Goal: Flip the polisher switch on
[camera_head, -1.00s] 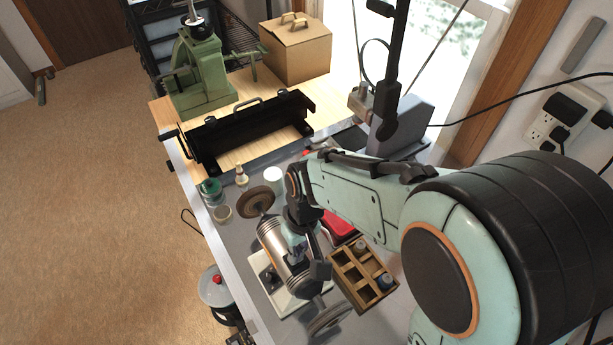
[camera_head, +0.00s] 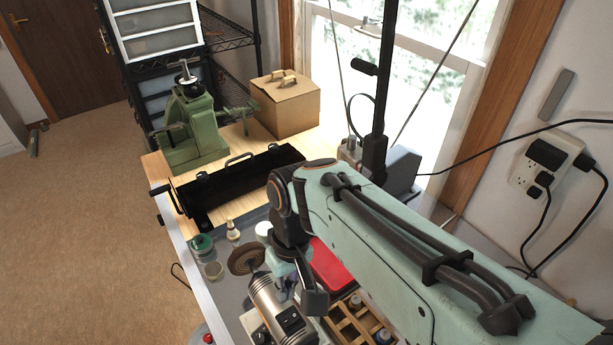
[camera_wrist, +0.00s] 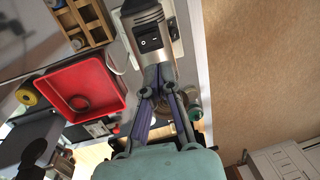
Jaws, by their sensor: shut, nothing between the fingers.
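The polisher (camera_head: 279,312) is a silver motor with dark bands, low in the head view. One brown buffing wheel (camera_head: 246,260) shows at its far end. In the wrist view the polisher body (camera_wrist: 144,17) is at top centre, with a small black switch plate (camera_wrist: 150,41) on it bearing a pale round mark. Whether the switch is on or off cannot be told. My gripper (camera_wrist: 158,70) is shut and empty, its tips together just below the switch plate in the picture. Whether they touch the motor is unclear. In the head view my wrist hides the fingertips.
A red tray (camera_wrist: 84,89) and a wooden compartment box (camera_wrist: 84,22) lie beside the polisher. A black metal bending tool (camera_head: 240,181), a green press (camera_head: 189,128) and a cardboard box (camera_head: 287,105) stand farther back. Small jars (camera_head: 202,245) sit near the bench edge.

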